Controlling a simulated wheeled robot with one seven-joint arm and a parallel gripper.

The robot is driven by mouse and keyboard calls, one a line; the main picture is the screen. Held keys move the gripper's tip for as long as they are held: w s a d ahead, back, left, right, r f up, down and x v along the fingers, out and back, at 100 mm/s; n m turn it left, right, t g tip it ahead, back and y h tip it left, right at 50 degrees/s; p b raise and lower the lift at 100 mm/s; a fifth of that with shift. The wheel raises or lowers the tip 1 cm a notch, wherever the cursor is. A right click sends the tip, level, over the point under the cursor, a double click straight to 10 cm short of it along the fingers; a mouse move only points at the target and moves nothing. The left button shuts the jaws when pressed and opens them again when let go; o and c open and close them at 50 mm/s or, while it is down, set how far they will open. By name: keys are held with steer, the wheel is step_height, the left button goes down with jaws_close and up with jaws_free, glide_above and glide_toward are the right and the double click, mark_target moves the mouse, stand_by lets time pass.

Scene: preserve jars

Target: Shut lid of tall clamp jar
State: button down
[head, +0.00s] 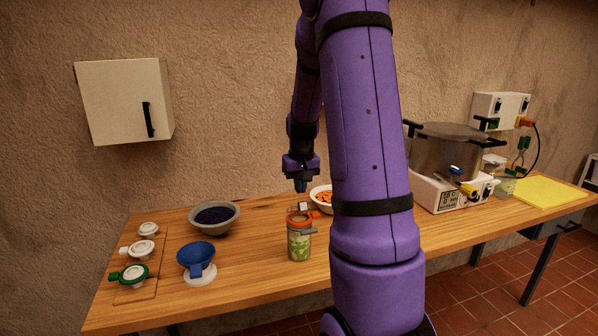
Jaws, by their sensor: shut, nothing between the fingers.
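A glass clamp jar (299,242) with green contents and an orange-red band at its mouth stands near the front edge of the table, left of my arm. A small grey fitting sticks out at its right side. I cannot tell for sure how its lid stands at this size. My gripper (301,187) points down above and behind the jar's mouth, apart from it. Its fingers are shut and empty.
A white bowl of orange pieces (323,196) stands behind the jar, partly hidden by my arm. A blue funnel (196,257), a grey bowl (213,216) and several lids on a board (131,293) are left. A large pot (446,152) and yellow cloth (548,192) are right.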

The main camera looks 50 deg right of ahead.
mark_target(299, 206)
steer(key=shift+s+a+f, duration=0.15)
steer(key=shift+s+f, duration=0.15)
steer(key=shift+f, duration=0.45)
steer(key=shift+s+a+f, duration=0.1)
steer(key=shift+s, duration=0.05)
steer(key=shift+s+a+f, duration=0.1)
steer(key=shift+s+f, duration=0.05)
steer(key=shift+s+f, duration=0.1)
steer(key=shift+s+a+f, duration=0.25)
steer(key=shift+s+f, duration=0.2)
steer(key=shift+f, duration=0.2)
steer(key=shift+s+a+f, duration=0.3)
steer(key=shift+s+f, duration=0.1)
steer(key=shift+f, duration=0.2)
steer(key=shift+s+a+f, duration=0.25)
steer(key=shift+s+f, duration=0.2)
steer(key=shift+f, duration=0.2)
steer(key=shift+r, duration=0.1)
